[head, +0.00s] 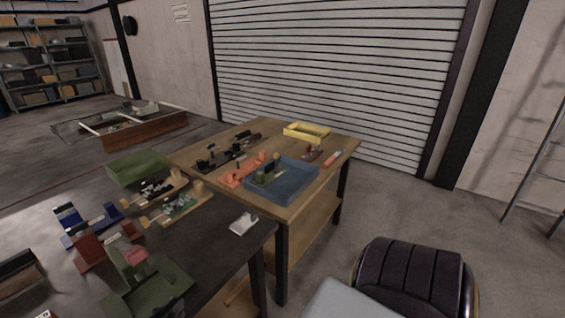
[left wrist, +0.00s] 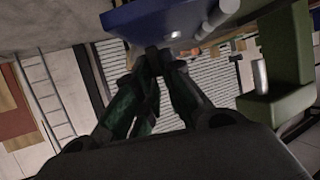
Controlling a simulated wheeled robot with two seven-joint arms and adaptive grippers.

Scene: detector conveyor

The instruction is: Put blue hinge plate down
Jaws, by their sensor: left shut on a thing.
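The blue hinge plate (left wrist: 150,22) fills the upper middle of the left wrist view, cut by the top edge. A grey cylinder (left wrist: 222,14) shows beside it. My left gripper (left wrist: 158,62) is shut, its dark fingertips meeting at the plate's near edge. In the head view only a small dark part at the bottom edge may be this gripper; the plate in its grip cannot be made out there. A green upright block (left wrist: 285,50) is close at the right in the wrist view. My right gripper is not in view.
The dark table carries a blue stand (head: 90,236), a red stand (head: 90,254), a green stand with a tray (head: 128,260) and a white piece (head: 243,224). The wooden table behind holds a blue tray (head: 290,192) and a yellow tray (head: 306,132). The dark table's right part is mostly bare.

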